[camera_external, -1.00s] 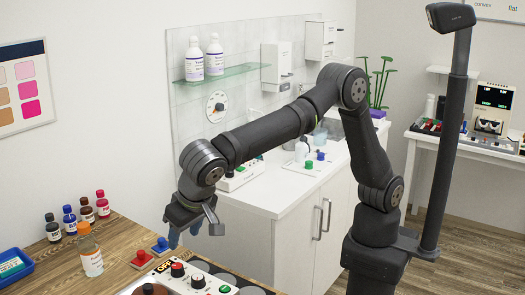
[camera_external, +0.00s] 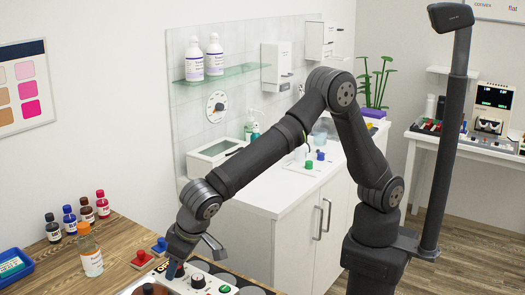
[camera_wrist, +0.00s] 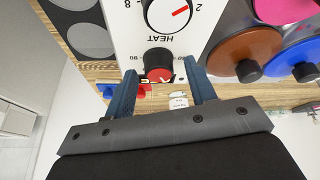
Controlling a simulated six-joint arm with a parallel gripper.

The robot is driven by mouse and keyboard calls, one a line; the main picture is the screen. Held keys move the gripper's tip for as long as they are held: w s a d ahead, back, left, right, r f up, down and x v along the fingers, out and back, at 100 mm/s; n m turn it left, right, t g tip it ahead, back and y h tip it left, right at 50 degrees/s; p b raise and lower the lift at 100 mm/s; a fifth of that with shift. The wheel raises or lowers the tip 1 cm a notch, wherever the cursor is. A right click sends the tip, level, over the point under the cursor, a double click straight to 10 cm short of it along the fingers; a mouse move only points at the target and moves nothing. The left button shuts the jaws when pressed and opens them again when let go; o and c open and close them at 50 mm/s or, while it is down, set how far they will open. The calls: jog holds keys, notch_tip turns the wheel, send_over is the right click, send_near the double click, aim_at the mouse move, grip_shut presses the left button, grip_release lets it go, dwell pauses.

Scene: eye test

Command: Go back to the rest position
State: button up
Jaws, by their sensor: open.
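The white control panel (camera_wrist: 128,40) of the tint bath stands below my gripper. A black knob with a red face (camera_wrist: 159,66) shows in the wrist view, with small numbers around it, one reading 90. The word HEAT lies upside down between the two. My gripper (camera_wrist: 160,70) is open, its blue fingers on either side of the red-faced knob; contact cannot be told. In the external view my gripper (camera_external: 173,268) hides that knob, and the black dial (camera_external: 198,282) shows beside it.
Brown (camera_wrist: 240,52) and blue (camera_wrist: 292,62) round lids with black knobs lie right of the panel. Grey discs (camera_wrist: 88,40) lie on its left.

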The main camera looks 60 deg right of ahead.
jog(key=n+y, duration=0.1)
jog(key=n, duration=0.3)
jog(key=shift+d+g, duration=0.1)
jog(key=shift+g, duration=0.2)
jog(key=shift+n+g+y, duration=0.5)
jog(key=shift+n+y, duration=0.2)
jog(key=shift+n, duration=1.1)
jog(key=shift+v, duration=2.4)
